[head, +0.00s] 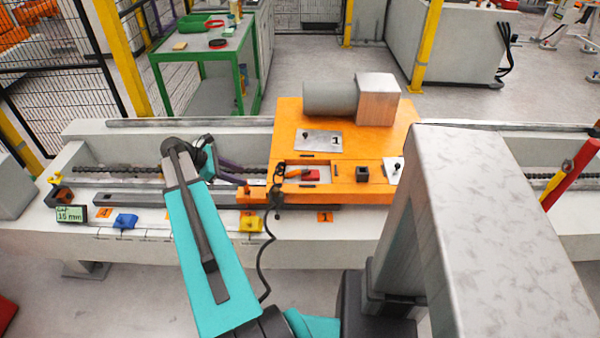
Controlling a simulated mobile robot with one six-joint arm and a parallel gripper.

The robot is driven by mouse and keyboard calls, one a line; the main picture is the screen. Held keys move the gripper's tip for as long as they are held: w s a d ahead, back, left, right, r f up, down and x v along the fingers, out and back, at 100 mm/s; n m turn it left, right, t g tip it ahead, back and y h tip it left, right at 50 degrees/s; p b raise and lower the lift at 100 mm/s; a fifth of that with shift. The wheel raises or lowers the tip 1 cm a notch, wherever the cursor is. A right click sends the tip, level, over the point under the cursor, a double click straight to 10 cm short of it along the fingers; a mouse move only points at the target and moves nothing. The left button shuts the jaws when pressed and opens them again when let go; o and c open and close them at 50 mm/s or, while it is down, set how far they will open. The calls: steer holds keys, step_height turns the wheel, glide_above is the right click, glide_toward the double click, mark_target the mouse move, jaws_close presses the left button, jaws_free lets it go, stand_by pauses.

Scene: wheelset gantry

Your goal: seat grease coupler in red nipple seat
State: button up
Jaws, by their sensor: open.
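A small red block (312,176), which looks like the red nipple seat, sits in a recess on the front of the orange carriage (345,140). Just left of it is a small orange and black piece (283,174) with a black hose hanging from it; it looks like the grease coupler. I cannot tell whether the two touch. My gripper (238,180) is left of the carriage, at the end of my teal arm, over the trough of the long bed. It is open, apart from the coupler, and its fingers are small and partly hidden by my wrist.
The pale bed (180,247) runs across the view with a blue block (125,221), a yellow block (250,224) and a small display (71,214) on its front ledge. The black hose (262,265) hangs over the front. A grey motor (330,98) stands on the carriage.

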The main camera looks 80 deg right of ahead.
steer(key=s+d+r+m, duration=0.2)
steer(key=s+d+r, duration=0.2)
steer(key=s, duration=0.4)
steer(key=shift+s+d+r+y, duration=0.3)
steer(key=shift+s+d, duration=0.05)
steer(key=shift+s, duration=0.05)
steer(key=shift+f, duration=0.1)
glide_toward(291, 172)
steer(key=shift+x, duration=2.1)
steer(key=shift+s+a, duration=0.1)
steer(key=shift+s, duration=0.1)
steer(key=shift+p+x, duration=0.65)
steer(key=shift+x, duration=1.85)
steer(key=shift+s, duration=0.1)
steer(key=shift+c, duration=0.2)
jaws_close()
